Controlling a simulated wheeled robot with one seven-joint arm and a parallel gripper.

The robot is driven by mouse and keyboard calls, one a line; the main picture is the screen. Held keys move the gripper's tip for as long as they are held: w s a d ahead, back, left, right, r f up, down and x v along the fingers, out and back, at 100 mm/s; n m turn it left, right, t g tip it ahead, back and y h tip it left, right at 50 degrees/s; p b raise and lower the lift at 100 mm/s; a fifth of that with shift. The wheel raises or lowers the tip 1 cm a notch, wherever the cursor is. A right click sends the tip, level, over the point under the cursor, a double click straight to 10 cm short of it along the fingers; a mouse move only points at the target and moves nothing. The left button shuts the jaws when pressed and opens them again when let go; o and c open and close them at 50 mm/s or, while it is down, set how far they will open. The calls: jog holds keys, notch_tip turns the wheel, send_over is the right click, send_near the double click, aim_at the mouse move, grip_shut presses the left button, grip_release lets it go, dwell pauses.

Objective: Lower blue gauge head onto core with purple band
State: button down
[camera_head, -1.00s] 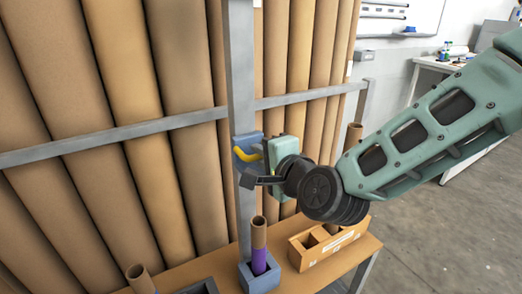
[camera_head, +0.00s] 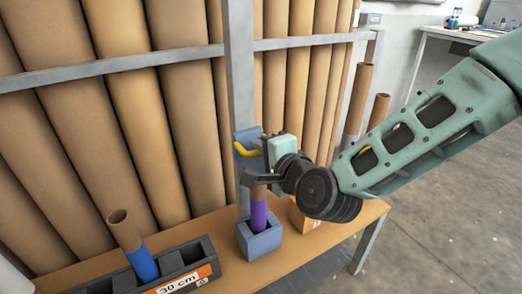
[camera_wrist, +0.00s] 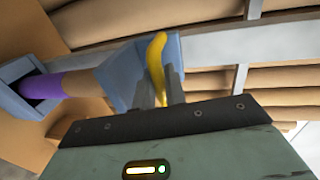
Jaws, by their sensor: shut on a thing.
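The blue gauge head (camera_head: 246,141) has a yellow handle (camera_head: 246,149). My gripper (camera_wrist: 160,85) is shut on the yellow handle, as the wrist view shows. The brown core with the purple band (camera_head: 259,214) stands upright in a blue-grey square holder (camera_head: 260,243). The gauge head is over the core's top end; in the wrist view the blue head (camera_wrist: 124,75) meets or overlaps the end of the core (camera_wrist: 84,84). The dark part of my gripper hides the core's top in the head view, so I cannot tell whether they touch.
A dark tray marked 30 cm (camera_head: 205,283) at left holds a core with a blue band (camera_head: 142,262). A cardboard box (camera_head: 298,217) sits behind my gripper on the wooden bench (camera_head: 325,240). A grey post (camera_head: 239,75) and tall brown rolls stand close behind.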

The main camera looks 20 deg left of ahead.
jog(key=shift+d+f, duration=0.15)
jog(key=shift+f, duration=0.35)
jog(key=c, duration=1.5)
grip_release()
jog(key=shift+c, duration=0.2)
jog(key=shift+r, duration=0.1)
jog(key=shift+s+d+r, duration=0.1)
jog(key=shift+s+d, duration=0.1)
jog(key=b+v, duration=0.6)
jog(key=v, duration=1)
jog(key=shift+s+d+b, duration=0.25)
jog(key=shift+d+b, duration=0.05)
jog(key=shift+b, duration=0.1)
jog(key=shift+r, duration=0.2)
